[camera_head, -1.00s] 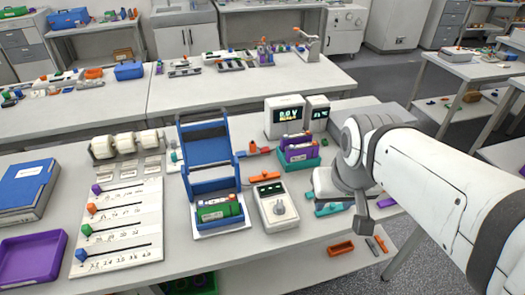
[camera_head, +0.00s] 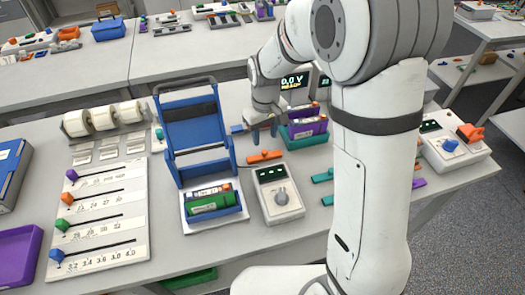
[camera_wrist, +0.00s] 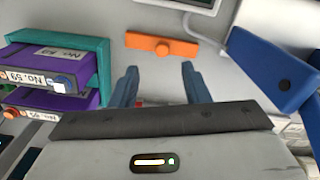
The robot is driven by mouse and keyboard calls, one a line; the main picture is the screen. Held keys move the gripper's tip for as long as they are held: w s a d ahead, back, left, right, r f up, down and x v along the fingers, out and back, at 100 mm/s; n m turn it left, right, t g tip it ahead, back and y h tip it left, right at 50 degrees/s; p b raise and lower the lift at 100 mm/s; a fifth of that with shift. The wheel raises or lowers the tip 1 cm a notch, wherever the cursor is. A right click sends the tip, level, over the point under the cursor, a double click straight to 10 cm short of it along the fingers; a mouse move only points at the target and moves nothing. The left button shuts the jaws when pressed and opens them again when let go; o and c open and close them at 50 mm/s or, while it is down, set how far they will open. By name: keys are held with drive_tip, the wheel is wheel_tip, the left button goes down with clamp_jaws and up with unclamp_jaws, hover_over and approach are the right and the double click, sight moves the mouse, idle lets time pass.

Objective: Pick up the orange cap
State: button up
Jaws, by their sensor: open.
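The orange cap (camera_head: 264,156) is a short bar with a round knob in the middle. It lies on the white table between the blue battery holder and the teal tray, just behind the grey dial box. In the wrist view the orange cap (camera_wrist: 148,44) lies crosswise just beyond the fingertips. My gripper (camera_head: 263,134) is open and empty above the table, a little behind the cap in the head view. Its two blue-grey fingers show apart in the wrist view (camera_wrist: 159,70), with bare table between them. The cap is not between the fingers.
A blue holder (camera_head: 195,123) with batteries stands left of the cap. A teal tray (camera_head: 303,142) with purple batteries stands close on the right. The grey dial box (camera_head: 277,194) is in front and a display unit (camera_head: 294,80) is behind. My arm hides part of the right side.

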sight(264, 151)
wheel_tip(264, 151, down, 6)
drive_tip(key=shift+s+a+f+p, duration=0.1)
drive_tip(key=shift+f+p, duration=0.1)
drive_tip(key=shift+p, duration=0.5)
clamp_jaws()
